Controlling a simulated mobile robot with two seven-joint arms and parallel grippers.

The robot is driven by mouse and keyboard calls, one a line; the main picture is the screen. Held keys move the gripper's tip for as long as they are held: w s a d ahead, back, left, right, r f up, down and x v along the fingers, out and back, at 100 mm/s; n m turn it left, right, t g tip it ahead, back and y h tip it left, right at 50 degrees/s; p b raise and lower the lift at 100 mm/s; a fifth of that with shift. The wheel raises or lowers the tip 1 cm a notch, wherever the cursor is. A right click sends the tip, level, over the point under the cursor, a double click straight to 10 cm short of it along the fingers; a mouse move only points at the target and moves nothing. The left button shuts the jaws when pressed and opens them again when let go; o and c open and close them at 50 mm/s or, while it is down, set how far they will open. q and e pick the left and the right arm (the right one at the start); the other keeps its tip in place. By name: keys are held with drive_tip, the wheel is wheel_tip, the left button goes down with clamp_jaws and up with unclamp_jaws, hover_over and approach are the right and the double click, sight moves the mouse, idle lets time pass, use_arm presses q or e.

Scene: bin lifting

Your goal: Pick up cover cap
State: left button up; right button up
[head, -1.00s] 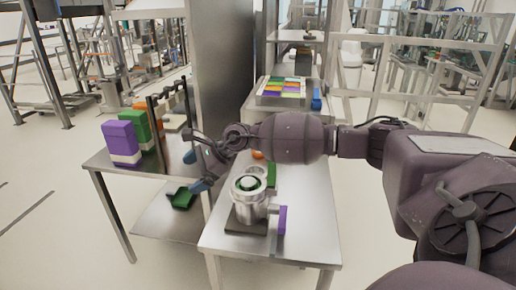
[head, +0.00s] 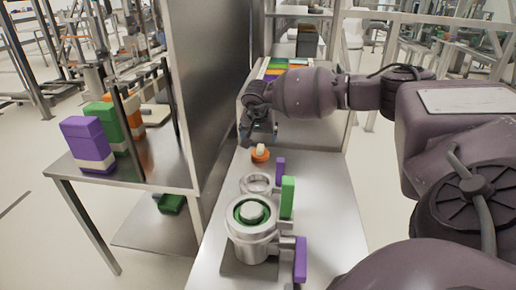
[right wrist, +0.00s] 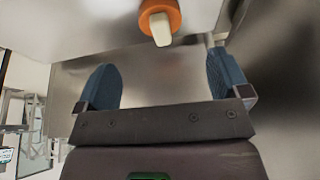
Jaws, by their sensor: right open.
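The cover cap appears to be the small orange round piece with a pale knob (head: 260,154), lying on the metal table behind the silver machine. My right gripper (head: 260,134) is just behind and above it, pointing down, with nothing between its fingers. The fingers (right wrist: 162,84) stand wide apart and do not touch the cap. My left gripper is out of view.
A silver machine with a green ring (head: 252,232) stands at the front of the metal table (head: 325,205), with green and purple blocks beside it. A tall metal panel (head: 205,85) rises on the left. Purple (head: 86,143), green and orange containers stand on the left table.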

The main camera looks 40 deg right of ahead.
sight(260, 148)
drive_tip(key=x, duration=0.4)
drive_tip(key=shift+d+f+b, duration=0.3)
drive_tip(key=shift+d+b, duration=0.05)
drive_tip(key=shift+b, duration=0.05)
drive_tip(key=x, duration=0.4)
drive_tip(key=b+x, duration=0.1)
drive_tip(key=shift+w+d+f, duration=0.1)
drive_tip(key=shift+w+f, duration=0.2)
drive_tip(key=shift+w, duration=0.2)
drive_tip(key=shift+d+f, duration=0.1)
drive_tip(key=c, duration=0.7)
drive_tip(key=shift+c, duration=1.1)
